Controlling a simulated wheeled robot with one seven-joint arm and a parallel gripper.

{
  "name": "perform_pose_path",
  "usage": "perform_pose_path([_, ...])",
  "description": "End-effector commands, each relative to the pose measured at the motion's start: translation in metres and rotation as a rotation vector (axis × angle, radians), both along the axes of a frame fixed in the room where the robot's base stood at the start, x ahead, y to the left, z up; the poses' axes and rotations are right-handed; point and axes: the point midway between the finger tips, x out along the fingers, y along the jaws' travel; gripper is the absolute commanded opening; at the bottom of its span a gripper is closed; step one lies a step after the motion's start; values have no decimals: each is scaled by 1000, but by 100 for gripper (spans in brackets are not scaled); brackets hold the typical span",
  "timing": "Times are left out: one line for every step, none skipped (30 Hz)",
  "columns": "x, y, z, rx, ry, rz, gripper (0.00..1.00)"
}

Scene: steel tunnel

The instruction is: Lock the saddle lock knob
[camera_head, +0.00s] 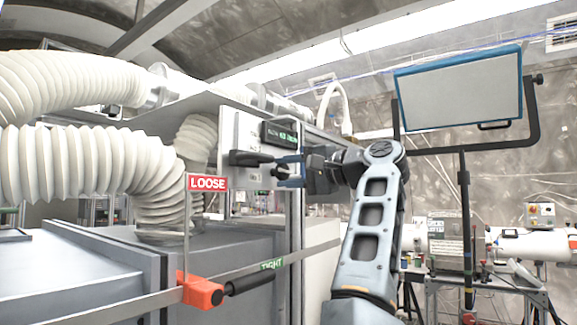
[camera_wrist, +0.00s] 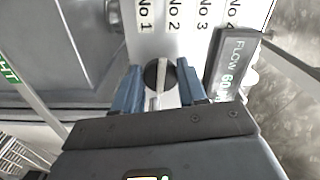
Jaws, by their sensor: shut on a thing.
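An orange clamp block (camera_head: 203,292) with a black cylindrical handle (camera_head: 250,281) sits on a metal rail at lower centre in the head view. A red LOOSE sign (camera_head: 207,183) stands above it, and a green TIGHT label (camera_head: 272,264) is on the rail beside the handle. My gripper (camera_head: 284,172) is up and to the right of this block, at a light wall panel. In the wrist view my gripper (camera_wrist: 158,68) has its blue fingers on both sides of a round black knob with a pale bar (camera_wrist: 161,72), and is shut on it.
The light panel (camera_head: 240,133) carries a flow display (camera_head: 280,134) and a black lever (camera_head: 250,158). Its No 1 to No 4 labels show in the wrist view. Ribbed white ducts (camera_head: 90,170) fill the left. A blue-framed screen (camera_head: 459,88) stands at the right.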

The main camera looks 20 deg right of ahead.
Motion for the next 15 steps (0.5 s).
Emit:
perform_pose_path([0, -1, 1, 23, 19, -2, 11])
perform_pose_path([0, -1, 1, 38, 30, -2, 11])
perform_pose_path([0, -1, 1, 56, 43, -2, 11])
perform_pose_path([0, -1, 1, 69, 52, -2, 11])
perform_pose_path([0, -1, 1, 79, 59, -3, 11])
perform_pose_path([0, -1, 0, 94, 70, -3, 11])
perform_pose_path([0, -1, 0, 102, 77, -3, 11])
perform_pose_path([0, -1, 0, 111, 84, -3, 11])
perform_pose_path([0, -2, 0, 121, 91, -3, 11])
perform_pose_path([0, -2, 0, 127, 96, -3, 11])
perform_pose_path([0, -2, 0, 133, 100, -3, 11])
perform_pose_path([0, -2, 0, 140, 104, -3, 11])
perform_pose_path([0, -2, 0, 145, 107, -4, 11])
perform_pose_path([0, -2, -1, 148, 109, -4, 11])
perform_pose_path([0, -2, -1, 151, 112, -4, 11])
